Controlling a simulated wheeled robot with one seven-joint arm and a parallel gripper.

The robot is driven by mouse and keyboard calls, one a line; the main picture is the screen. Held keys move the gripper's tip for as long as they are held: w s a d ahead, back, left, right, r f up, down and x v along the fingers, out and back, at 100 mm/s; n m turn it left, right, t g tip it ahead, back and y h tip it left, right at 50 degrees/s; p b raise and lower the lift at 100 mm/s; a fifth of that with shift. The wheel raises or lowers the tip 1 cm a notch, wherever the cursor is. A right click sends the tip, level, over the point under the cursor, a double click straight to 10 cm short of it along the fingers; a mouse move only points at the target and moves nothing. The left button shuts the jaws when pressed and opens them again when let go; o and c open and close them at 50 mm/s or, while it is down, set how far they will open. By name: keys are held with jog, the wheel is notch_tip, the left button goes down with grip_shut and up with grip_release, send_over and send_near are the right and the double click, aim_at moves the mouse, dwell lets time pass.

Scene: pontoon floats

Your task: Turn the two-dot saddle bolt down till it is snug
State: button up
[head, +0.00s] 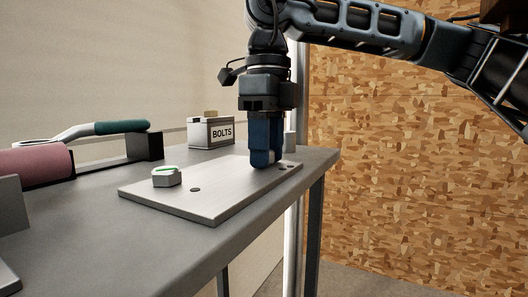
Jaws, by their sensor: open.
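A flat metal plate (215,198) lies on the grey bench. A hex bolt head (167,177) with a green mark on top stands at the plate's left; I cannot make out any dots on it. My gripper (265,160) points straight down over the far right part of the plate, with its fingertips close to the surface. It is open. A small pale patch shows at the fingertips; I cannot tell whether it is a bolt between them. No two-dot mark is visible, and the fingers hide that part of the plate.
Dark holes (195,189) show in the plate. Behind it stands a box labelled BOLTS (211,132). A green-handled tool (120,127) rests on a dark block (145,147) at left, near a pink roll (36,164). The bench (140,230) is clear in front of the plate.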

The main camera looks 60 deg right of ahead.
jog(key=n, duration=0.2)
jog(key=shift+w+a+r+n+h+p, duration=0.2)
jog(key=shift+r+n+h+p, duration=0.1)
jog(key=shift+n+p, duration=0.1)
jog(key=n, duration=0.3)
jog(key=shift+d+n, duration=0.15)
jog(key=shift+n, duration=0.25)
jog(key=n, duration=0.6)
jog(key=shift+w+p, duration=0.1)
jog(key=shift+p, duration=0.25)
jog(key=n, duration=0.5)
jog(key=shift+n, duration=0.3)
jog(key=n+b, duration=0.1)
jog(key=n, duration=0.4)
jog(key=shift+c, duration=0.3)
